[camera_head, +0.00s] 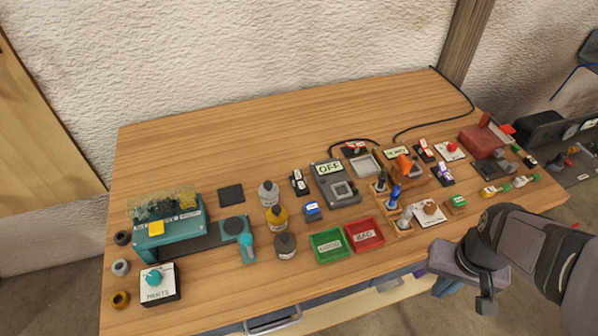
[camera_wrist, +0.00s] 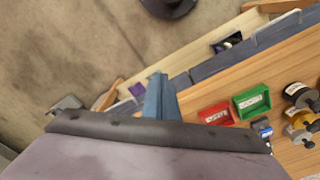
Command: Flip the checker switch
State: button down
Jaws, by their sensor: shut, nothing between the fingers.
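A grey box with a display reading OFF (camera_head: 337,184) stands near the middle of the table; it looks like the checker, but no label confirms this. A small black-and-white rocker switch (camera_head: 299,183) lies just left of it. I cannot tell which switch belongs to the checker. My gripper (camera_head: 445,287) is at the front right, beyond the table's front edge, well apart from the box. Its blue fingers (camera_wrist: 157,96) are shut and empty in the wrist view, where the OFF box does not show.
A wooden holder with upright tools (camera_head: 392,207) stands right. The back left of the table is clear.

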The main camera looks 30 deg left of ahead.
aim_at(297, 173)
jog(key=w+a+r+n+t+b, duration=0.1)
jog(key=w+a+r+n, duration=0.1)
jog(key=w+a, duration=0.65)
jog(key=w+a+r+n+y+b, duration=0.1)
jog(key=w+a+r+n, duration=0.1)
jog(key=a, duration=0.7)
jog(key=w+a+r+n+t+y+b, duration=0.1)
jog(key=a+r+n, duration=0.1)
jog(key=a, duration=0.8)
jog(key=w+a+r+n+t+y+b, duration=0.1)
jog(key=w+a+r, duration=0.1)
jog(key=a, duration=0.7)
jog(key=shift+w+a+r+n+y, duration=0.3)
jog(key=shift+a+n, duration=0.05)
jog(key=shift+n, duration=0.05)
jog(key=p+x, duration=0.3)
jog(key=x, duration=1.1)
jog(key=shift+p, duration=0.3)
jog(key=shift+w+a+f, duration=0.1)
jog(key=shift+w+f, duration=0.05)
jog(key=shift+w+a+f, duration=0.1)
jog(key=shift+f, duration=0.05)
